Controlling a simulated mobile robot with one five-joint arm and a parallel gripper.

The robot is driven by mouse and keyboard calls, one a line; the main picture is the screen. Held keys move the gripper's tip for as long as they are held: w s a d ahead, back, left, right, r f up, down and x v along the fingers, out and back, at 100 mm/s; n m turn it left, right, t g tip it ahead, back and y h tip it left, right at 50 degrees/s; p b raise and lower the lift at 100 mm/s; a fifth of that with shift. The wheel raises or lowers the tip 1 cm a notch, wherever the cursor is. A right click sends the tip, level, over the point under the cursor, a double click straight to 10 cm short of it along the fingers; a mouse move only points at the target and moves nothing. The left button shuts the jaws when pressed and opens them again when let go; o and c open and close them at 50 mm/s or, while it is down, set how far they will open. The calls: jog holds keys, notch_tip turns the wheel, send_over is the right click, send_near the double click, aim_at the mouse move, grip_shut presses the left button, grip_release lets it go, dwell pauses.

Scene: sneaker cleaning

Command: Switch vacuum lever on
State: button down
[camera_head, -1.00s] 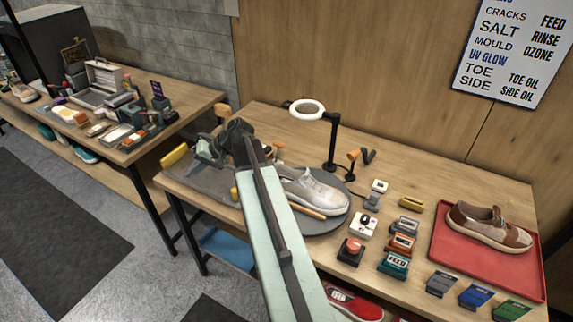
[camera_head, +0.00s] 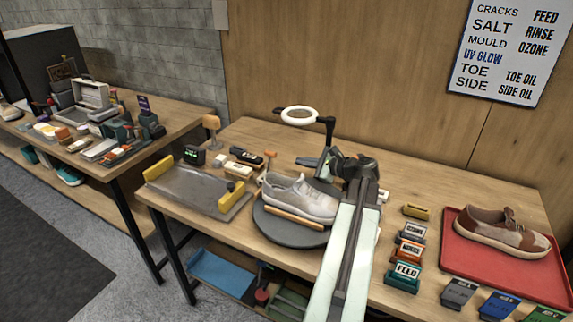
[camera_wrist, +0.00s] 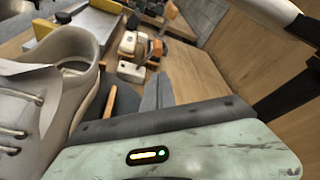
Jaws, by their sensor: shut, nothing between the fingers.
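My gripper (camera_head: 312,162) is shut and empty, above the far side of the turntable, behind the grey sneaker (camera_head: 300,198) and beside the lamp post. Its dark fingers also show in the wrist view (camera_wrist: 148,92), just right of the sneaker. A small upright orange-topped lever (camera_head: 269,157) stands behind the sneaker's left end, left of my gripper and apart from it. An orange lever-like part also shows beyond the fingers in the wrist view (camera_wrist: 155,50). I cannot tell for certain which part is the vacuum lever or how it is set. My arm hides part of the bench right of the sneaker.
The round turntable (camera_head: 275,229) carries the sneaker. A ring lamp (camera_head: 299,108) stands close behind my gripper. A grey tray (camera_head: 185,188) lies left. Small labelled blocks and a red tray (camera_head: 470,268) with a brown shoe (camera_head: 501,234) are right.

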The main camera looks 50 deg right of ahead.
aim_at(269, 163)
jog(key=shift+s+d+m, duration=0.15)
jog(key=shift+s+m, duration=0.1)
jog(key=shift+m, duration=0.05)
jog(key=shift+w, duration=0.1)
jog(key=b+x, duration=0.2)
jog(key=x, duration=0.8)
jog(key=shift+w+f+b, duration=0.1)
jog(key=shift+w+b, duration=0.05)
jog(key=shift+b, duration=0.15)
